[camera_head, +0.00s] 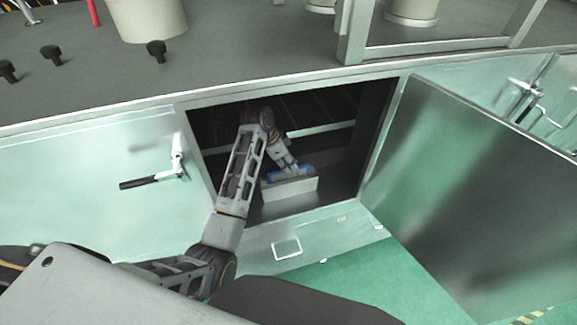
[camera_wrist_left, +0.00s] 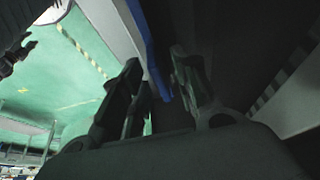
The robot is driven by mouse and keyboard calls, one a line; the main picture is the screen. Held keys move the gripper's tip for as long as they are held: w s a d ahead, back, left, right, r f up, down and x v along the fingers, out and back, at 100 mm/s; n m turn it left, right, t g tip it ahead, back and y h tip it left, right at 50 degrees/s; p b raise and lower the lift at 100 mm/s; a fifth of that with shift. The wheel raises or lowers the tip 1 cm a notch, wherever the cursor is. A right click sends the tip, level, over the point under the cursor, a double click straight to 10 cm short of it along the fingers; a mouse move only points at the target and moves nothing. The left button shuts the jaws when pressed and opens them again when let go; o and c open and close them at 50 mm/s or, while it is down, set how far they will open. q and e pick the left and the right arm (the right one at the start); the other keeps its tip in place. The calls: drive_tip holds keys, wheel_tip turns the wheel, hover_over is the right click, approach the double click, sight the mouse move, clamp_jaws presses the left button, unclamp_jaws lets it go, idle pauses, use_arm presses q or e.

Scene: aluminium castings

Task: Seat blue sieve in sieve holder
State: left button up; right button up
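The blue sieve (camera_head: 291,173) shows as a blue strip at the top of the pale box-like sieve holder (camera_head: 290,189), inside the open cabinet. Whether it is fully seated cannot be told. My left gripper (camera_head: 288,165) reaches down into the cabinet, right at the sieve. In the left wrist view the sieve's blue edge (camera_wrist_left: 152,52) runs between the two fingers (camera_wrist_left: 158,75) beside a pale wall. The fingers stand apart, with dark gaps around the blue edge. My right gripper is not recognisable in either view.
The cabinet opening (camera_head: 226,103) has a metal frame around my left arm. Its door (camera_head: 455,180) stands open at the right. A black door handle (camera_head: 150,181) is on the left panel. Green floor (camera_head: 350,285) lies in front. A grey worktop (camera_head: 230,50) is above.

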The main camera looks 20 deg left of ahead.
use_arm(q)
drive_tip(key=shift+b+v, duration=0.45)
drive_tip(key=shift+v, duration=2.45)
